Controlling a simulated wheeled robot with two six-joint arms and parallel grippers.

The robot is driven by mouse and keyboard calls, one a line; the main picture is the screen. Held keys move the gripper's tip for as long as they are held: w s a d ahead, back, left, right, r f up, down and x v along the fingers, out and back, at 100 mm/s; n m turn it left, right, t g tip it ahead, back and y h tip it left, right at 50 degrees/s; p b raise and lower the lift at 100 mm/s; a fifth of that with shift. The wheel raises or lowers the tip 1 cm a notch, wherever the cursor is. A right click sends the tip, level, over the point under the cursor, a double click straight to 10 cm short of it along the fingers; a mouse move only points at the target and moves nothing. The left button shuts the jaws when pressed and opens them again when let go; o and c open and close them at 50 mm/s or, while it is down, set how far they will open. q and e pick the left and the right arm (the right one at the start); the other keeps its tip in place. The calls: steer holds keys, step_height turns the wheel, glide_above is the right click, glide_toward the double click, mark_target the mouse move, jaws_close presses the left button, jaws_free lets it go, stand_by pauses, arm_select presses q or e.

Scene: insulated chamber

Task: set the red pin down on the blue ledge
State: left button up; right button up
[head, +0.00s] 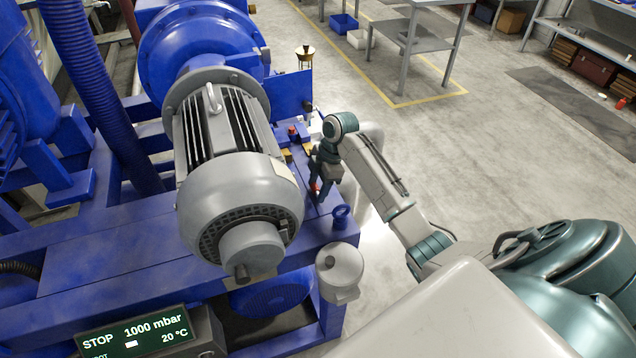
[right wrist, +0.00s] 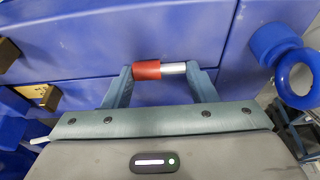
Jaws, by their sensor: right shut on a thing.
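My right gripper (head: 319,188) points down over the blue ledge (head: 306,212) at the side of the grey motor. In the right wrist view it (right wrist: 160,72) is shut on the red pin (right wrist: 147,70), which lies crosswise between the two fingers. The pin has a red sleeve at the left and a bare silver end at the right. In the head view only a small red bit of the pin (head: 314,187) shows by the fingertips. The blue ledge fills the background in the right wrist view (right wrist: 150,35). I cannot tell whether the pin touches it. My left gripper is not in view.
A blue ring (head: 341,213) stands on the ledge near the gripper. Small yellow and red parts (head: 292,133) sit behind it. The big grey motor (head: 235,195) is close on the left. A grey capped cylinder (head: 340,270) stands in front. Open floor lies to the right.

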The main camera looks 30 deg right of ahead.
steer(key=shift+f, duration=0.15)
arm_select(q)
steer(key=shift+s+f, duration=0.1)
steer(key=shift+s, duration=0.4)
arm_select(e)
steer(key=o, duration=1)
steer(key=shift+o, duration=0.2)
steer(key=shift+d+r+b, duration=0.2)
steer(key=shift+r+b, duration=0.15)
steer(key=shift+r, duration=0.2)
steer(key=b+v, duration=0.2)
steer(key=v, duration=0.3)
arm_select(q)
steer(key=shift+p, duration=1.25)
arm_select(e)
steer(key=v, duration=0.6)
steer(key=shift+r, duration=0.15)
